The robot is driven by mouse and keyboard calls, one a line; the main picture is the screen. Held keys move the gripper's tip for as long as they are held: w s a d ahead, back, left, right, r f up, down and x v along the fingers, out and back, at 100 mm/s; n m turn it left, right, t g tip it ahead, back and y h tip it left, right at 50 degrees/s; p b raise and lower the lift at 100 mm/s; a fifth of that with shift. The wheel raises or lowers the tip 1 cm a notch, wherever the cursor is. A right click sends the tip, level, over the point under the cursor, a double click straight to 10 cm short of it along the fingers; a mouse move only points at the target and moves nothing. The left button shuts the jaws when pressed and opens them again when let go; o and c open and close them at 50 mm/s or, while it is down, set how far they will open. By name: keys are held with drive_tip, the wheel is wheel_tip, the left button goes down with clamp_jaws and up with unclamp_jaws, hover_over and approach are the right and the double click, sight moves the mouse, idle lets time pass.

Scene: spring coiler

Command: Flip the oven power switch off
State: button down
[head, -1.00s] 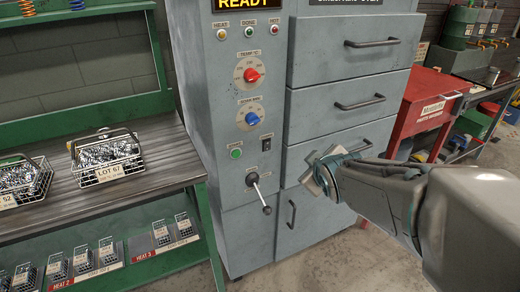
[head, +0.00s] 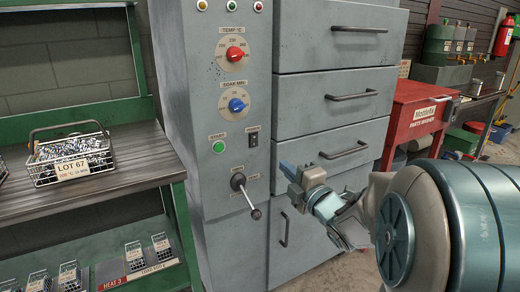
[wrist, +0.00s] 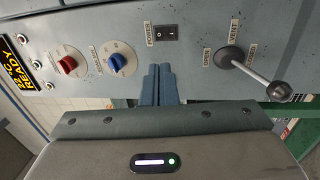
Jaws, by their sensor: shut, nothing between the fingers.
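The oven power switch is a small black rocker (head: 253,138) on the grey oven's control panel, right of the green start button. In the wrist view the rocker (wrist: 165,32) sits under a POWER label, just beyond my fingertips. My gripper (head: 288,168) is shut and empty. It is in front of the oven, below and to the right of the switch in the head view. In the wrist view its blue fingers (wrist: 158,72) lie side by side, pointing at the panel near the switch. I cannot see contact with the switch.
A vent lever (head: 246,196) with a ball end sticks out below the switch. Red (head: 236,53) and blue (head: 237,105) dials are above it. Drawer handles (head: 344,150) project at right. A green bench with a wire basket (head: 72,160) stands at left.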

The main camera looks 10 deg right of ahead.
sight(255, 137)
drive_tip(key=shift+w, duration=0.1)
drive_tip(key=b+x, duration=0.1)
drive_tip(key=x, duration=1.3)
drive_tip(key=shift+r, duration=0.1)
